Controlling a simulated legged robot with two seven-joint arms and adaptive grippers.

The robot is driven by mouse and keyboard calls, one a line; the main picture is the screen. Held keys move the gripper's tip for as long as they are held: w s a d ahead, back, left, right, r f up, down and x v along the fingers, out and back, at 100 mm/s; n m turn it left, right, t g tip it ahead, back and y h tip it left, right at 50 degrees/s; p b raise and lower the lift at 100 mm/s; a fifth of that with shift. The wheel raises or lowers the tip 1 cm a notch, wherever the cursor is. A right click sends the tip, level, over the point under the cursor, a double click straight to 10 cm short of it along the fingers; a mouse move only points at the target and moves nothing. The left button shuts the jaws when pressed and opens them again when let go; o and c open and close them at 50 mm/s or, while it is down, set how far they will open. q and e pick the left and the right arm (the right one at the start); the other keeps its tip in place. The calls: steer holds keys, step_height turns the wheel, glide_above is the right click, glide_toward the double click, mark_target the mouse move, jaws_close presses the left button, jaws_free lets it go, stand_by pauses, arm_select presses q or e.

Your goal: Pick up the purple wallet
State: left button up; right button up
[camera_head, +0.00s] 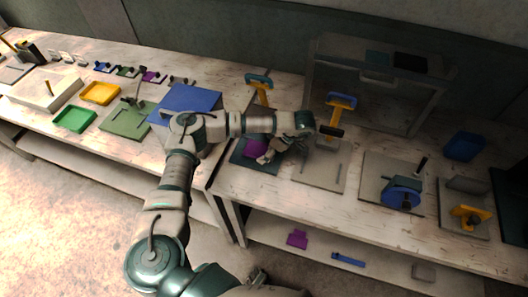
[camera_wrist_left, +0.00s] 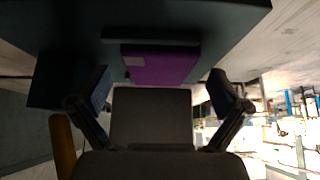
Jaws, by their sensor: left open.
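The purple wallet (camera_head: 255,147) lies on a dark green board on the workbench, partly covered by my left gripper. It also shows in the left wrist view as a purple block (camera_wrist_left: 162,66) with a pale patch at its left end. My left gripper (camera_head: 270,152) is at the wallet's right side in the head view. In the left wrist view its two fingers (camera_wrist_left: 160,88) are spread wide, with the wallet ahead between them; I see no grip on it. My right gripper is not in view.
A blue board (camera_head: 188,100) lies to the left. A yellow-handled press (camera_head: 340,108) and a blue round tool (camera_head: 402,193) stand to the right. Another purple piece (camera_head: 297,239) lies on the lower shelf. A grey frame (camera_head: 375,85) stands behind.

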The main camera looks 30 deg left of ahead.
arm_select(q)
steer(key=shift+a+f, duration=0.15)
steer(key=shift+a, duration=0.45)
steer(key=shift+a+f, duration=0.15)
steer(key=shift+a, duration=0.45)
steer(key=shift+d, duration=0.25)
steer(key=c, duration=0.7)
steer(key=shift+s+d+r, duration=0.1)
steer(key=shift+d, duration=0.05)
steer(key=c, duration=0.5)
steer(key=shift+s, duration=0.1)
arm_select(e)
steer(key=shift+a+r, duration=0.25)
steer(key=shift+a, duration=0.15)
